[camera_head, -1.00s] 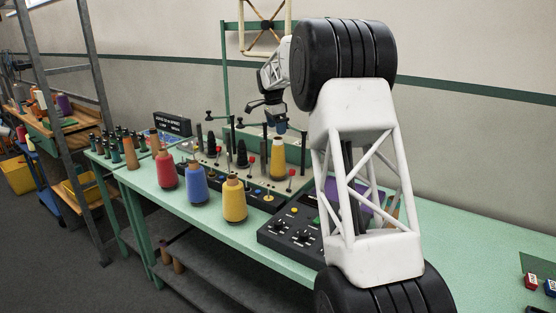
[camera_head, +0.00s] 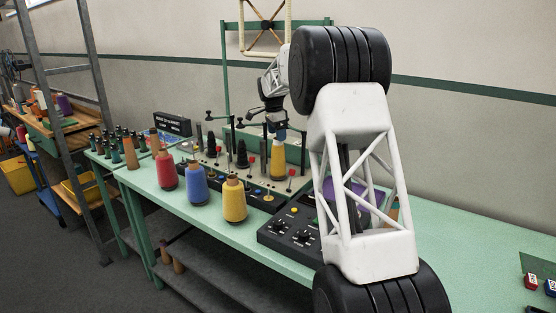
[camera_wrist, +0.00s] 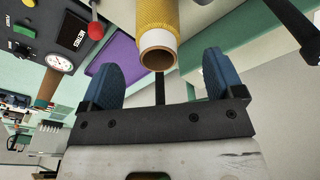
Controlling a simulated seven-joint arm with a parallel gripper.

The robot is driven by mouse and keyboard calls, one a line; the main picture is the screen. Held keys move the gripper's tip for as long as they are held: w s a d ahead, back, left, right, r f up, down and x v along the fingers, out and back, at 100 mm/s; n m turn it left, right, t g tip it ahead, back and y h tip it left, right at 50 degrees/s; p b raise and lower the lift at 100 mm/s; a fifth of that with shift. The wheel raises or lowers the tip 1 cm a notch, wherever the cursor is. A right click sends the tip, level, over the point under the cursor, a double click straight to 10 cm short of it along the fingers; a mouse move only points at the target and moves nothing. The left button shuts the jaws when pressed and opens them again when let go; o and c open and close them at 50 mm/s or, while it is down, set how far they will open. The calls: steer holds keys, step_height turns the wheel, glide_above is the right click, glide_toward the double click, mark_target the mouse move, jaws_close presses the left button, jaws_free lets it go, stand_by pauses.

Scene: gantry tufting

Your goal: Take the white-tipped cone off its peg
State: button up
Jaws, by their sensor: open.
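The white-tipped cone (camera_head: 277,165) is yellow and stands upright on the machine at the back of the green table; its peg is hidden inside it. In the wrist view the cone (camera_wrist: 160,14) shows its yellow yarn, a white band and an open brown tube end. My gripper (camera_head: 277,129) is just above the cone, pointing down at its top. In the wrist view my gripper (camera_wrist: 161,77) is open, with blue finger pads on either side of the cone's tip. The tip lies near the gap, and I see no pad touching it.
Red (camera_head: 166,170), blue (camera_head: 198,186) and yellow (camera_head: 234,199) cones stand along the table's front. A black cone (camera_head: 242,154) and thin posts with red knobs are left of the target. A control box (camera_head: 294,226) with dials sits in front.

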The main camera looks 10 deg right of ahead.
steer(key=shift+d+f, duration=0.2)
steer(key=shift+f, duration=1.1)
steer(key=shift+d+f, duration=0.15)
steer(key=shift+f, duration=1.15)
steer(key=c, duration=1.1)
steer(key=shift+r, duration=0.15)
step_height(320, 180, up, 18)
steer(key=shift+f, duration=0.15)
